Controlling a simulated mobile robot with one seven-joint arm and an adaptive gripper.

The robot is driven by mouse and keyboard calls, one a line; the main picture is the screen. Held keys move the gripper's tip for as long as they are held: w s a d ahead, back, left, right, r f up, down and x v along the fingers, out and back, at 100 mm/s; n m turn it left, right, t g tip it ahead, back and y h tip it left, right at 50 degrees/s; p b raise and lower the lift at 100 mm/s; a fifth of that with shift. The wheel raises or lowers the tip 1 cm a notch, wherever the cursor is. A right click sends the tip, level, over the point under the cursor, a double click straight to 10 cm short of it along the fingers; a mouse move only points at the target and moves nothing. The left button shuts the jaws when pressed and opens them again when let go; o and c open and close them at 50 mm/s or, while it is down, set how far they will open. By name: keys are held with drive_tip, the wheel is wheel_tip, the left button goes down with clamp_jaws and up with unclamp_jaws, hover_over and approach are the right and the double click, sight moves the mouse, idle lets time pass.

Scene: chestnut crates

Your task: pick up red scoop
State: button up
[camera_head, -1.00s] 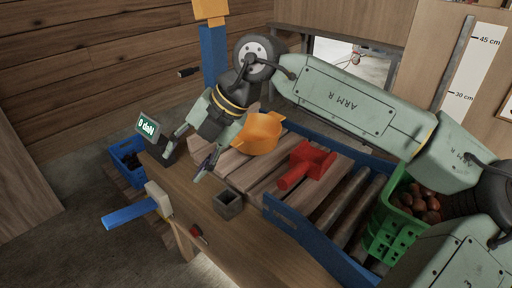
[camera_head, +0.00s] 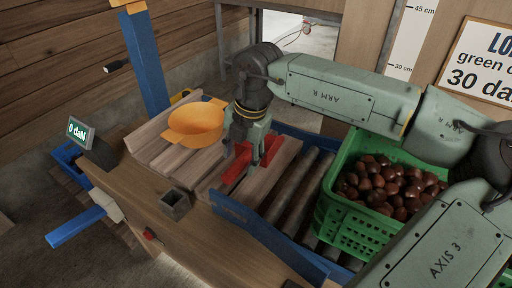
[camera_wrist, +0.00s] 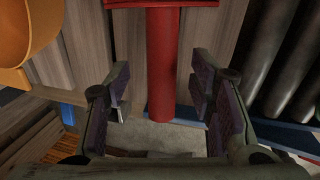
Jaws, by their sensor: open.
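The red scoop (camera_head: 237,163) lies on wooden slats at the head of the roller bed, partly hidden behind my gripper in the head view. In the wrist view its round handle (camera_wrist: 161,70) points toward me, with the edge of its scoop body at the top of the picture. My gripper (camera_head: 246,160) points down over the scoop. In the wrist view my gripper (camera_wrist: 160,103) is open, with one purple-padded finger pair on each side of the handle. Gaps show between the pads and the handle, so nothing is held.
An orange bowl (camera_head: 196,122) sits on the slats just left of my gripper. A green crate (camera_head: 343,225) of chestnuts stands on the right, past the rollers (camera_head: 295,190) and blue frame (camera_head: 245,220). A small grey box (camera_head: 175,204) and a display (camera_head: 81,131) stand at left.

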sight(241, 161)
drive_tip(key=shift+w+a+f, duration=0.1)
drive_tip(key=shift+f, duration=0.8)
drive_tip(key=shift+w+a+f, duration=0.1)
drive_tip(key=shift+f, duration=0.75)
clamp_jaws()
